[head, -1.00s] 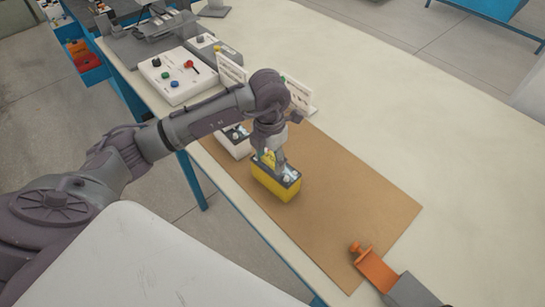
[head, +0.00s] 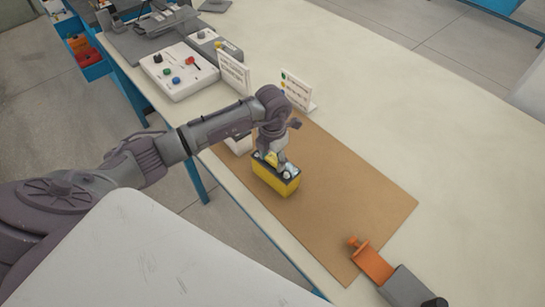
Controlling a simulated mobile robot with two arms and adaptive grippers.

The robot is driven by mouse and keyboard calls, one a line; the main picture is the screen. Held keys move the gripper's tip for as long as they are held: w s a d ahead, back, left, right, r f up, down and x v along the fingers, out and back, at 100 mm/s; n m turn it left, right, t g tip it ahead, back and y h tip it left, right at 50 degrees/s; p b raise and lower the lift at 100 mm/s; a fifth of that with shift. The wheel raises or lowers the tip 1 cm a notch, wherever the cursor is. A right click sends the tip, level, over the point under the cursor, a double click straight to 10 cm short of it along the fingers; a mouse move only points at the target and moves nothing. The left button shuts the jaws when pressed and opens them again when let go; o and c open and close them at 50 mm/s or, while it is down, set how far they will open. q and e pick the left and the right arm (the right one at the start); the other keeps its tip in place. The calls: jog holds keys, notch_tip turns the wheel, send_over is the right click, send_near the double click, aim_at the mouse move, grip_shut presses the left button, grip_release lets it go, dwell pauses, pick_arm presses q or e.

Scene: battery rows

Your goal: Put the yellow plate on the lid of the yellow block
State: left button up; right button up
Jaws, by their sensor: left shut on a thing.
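The yellow block (head: 273,183) stands upright on the brown mat, with a dark lid (head: 292,181) and pale terminals on top. My left gripper (head: 273,160) points down at the top of the block. It is shut on a small yellow piece (head: 271,157), which looks like the yellow plate, at or just above the lid; I cannot tell whether it touches. The fingers hide part of the lid. My right gripper is not in view.
A white block (head: 239,145) stands behind my left arm. Two white sign cards (head: 296,92) stand beyond the mat (head: 350,205). A button box (head: 178,72) stands at the back left. The table's right side is clear.

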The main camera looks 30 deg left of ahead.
aim_at(273, 161)
pick_arm(q)
jog(key=o, duration=0.6)
jog(key=shift+o, duration=0.2)
jog(key=shift+r, duration=0.25)
notch_tip(273, 161, up, 12)
jog(key=b, duration=0.3)
jog(key=shift+f, duration=0.15)
